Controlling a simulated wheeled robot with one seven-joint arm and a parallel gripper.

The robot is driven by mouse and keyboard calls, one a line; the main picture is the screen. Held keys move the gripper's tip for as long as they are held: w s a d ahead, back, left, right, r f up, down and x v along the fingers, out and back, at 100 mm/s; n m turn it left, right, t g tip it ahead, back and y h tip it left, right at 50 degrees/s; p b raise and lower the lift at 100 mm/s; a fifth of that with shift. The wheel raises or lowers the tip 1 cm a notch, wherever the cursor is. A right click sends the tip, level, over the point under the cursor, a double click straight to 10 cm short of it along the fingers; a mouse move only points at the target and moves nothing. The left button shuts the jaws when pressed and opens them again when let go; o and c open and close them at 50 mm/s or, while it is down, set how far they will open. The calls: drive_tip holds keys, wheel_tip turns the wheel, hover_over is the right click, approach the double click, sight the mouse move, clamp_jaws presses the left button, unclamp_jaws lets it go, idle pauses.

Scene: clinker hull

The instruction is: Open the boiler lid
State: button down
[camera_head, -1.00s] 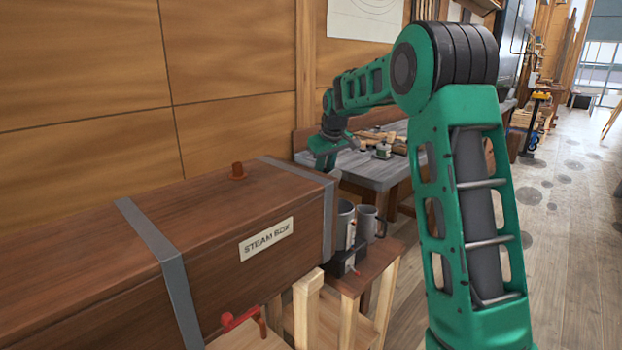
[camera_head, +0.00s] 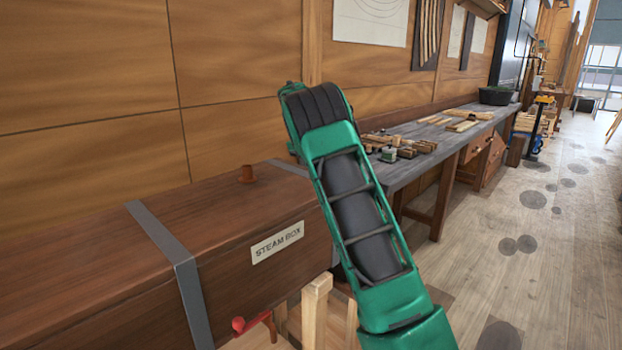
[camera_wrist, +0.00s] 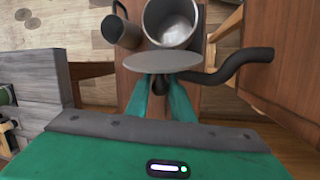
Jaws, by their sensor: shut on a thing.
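My gripper (camera_wrist: 160,84) shows in the wrist view, its green fingers shut on the dark knob of a round grey lid (camera_wrist: 158,62). The wide metal boiler pot (camera_wrist: 172,18) is just beyond the lid, its mouth uncovered and its inside showing. The lid overlaps the pot's near rim in this view; whether they touch I cannot tell. In the head view my arm hides the gripper, lid and pot.
The wooden steam box (camera_head: 215,235) fills the left. A workbench (camera_head: 440,140) with tools runs along the wall; the floor (camera_head: 530,250) at right is clear.

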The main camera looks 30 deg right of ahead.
drive_tip(key=shift+w, duration=0.15)
drive_tip(key=c, duration=1.5)
unclamp_jaws()
drive_tip(key=shift+c, duration=0.2)
drive_tip(key=v, duration=1)
drive_tip(key=shift+w+r, duration=0.25)
drive_tip(key=shift+r, duration=0.05)
drive_tip(key=shift+a, duration=0.1)
drive_tip(key=shift+s, duration=0.1)
